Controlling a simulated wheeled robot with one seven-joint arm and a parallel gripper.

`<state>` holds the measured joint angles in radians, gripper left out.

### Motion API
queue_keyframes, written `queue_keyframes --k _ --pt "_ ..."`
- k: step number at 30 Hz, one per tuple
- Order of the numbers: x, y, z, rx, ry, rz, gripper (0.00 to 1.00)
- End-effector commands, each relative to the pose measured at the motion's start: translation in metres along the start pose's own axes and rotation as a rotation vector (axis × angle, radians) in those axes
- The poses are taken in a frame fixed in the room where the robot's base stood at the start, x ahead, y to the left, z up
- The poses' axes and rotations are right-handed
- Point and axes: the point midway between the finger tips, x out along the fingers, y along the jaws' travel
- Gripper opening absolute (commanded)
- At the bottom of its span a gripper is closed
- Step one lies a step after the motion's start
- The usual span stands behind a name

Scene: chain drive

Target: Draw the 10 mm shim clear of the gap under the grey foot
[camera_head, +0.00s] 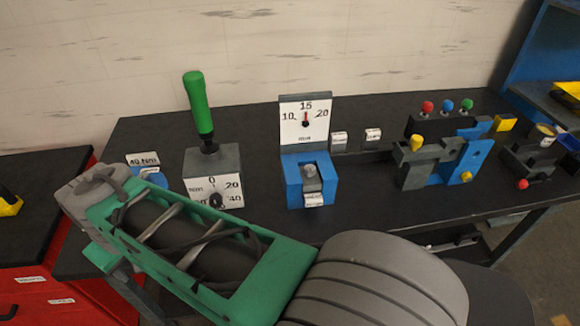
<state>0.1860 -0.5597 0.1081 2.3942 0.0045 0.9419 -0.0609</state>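A blue block (292,182) with an upright white dial plate (304,122) behind it stands on the dark bench, near the middle of the view. The dial is marked 10, 15, 20 and mm, with its red pointer near 15. A grey post-like part (311,178), possibly the grey foot, sits in the block's recess. A small white label (314,200) shows below it at the front; its text is too small to read, so I cannot tell whether it marks the 10 mm shim. My green and grey arm crosses the lower left foreground. My gripper's fingers do not show.
Two small labelled pieces (339,139) (373,135) are right of the dial. A grey box with a green lever (199,105) and dial stands left. A blue and grey fixture (446,160) with coloured knobs is right. Bare bench (365,190) lies between block and fixture.

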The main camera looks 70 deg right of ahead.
Motion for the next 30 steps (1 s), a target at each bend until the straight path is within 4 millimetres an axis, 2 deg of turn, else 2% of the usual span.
queue_keyframes --k 1,2,4,7,9,11,12,13,15,19,23,30 --pt "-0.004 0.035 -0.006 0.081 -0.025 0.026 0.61" --pt "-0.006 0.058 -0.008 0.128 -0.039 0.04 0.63" --pt "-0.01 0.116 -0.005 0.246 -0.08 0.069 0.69" --pt "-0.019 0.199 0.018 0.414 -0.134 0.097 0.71" --pt "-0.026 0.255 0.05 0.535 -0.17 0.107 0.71" --pt "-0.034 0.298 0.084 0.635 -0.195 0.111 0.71" --pt "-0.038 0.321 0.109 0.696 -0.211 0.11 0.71" --pt "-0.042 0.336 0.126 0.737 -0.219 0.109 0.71" --pt "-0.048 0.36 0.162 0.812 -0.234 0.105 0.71" --pt "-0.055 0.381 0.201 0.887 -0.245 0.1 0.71" --pt "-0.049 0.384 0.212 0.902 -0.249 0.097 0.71" --pt "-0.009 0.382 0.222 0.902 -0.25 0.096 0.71"
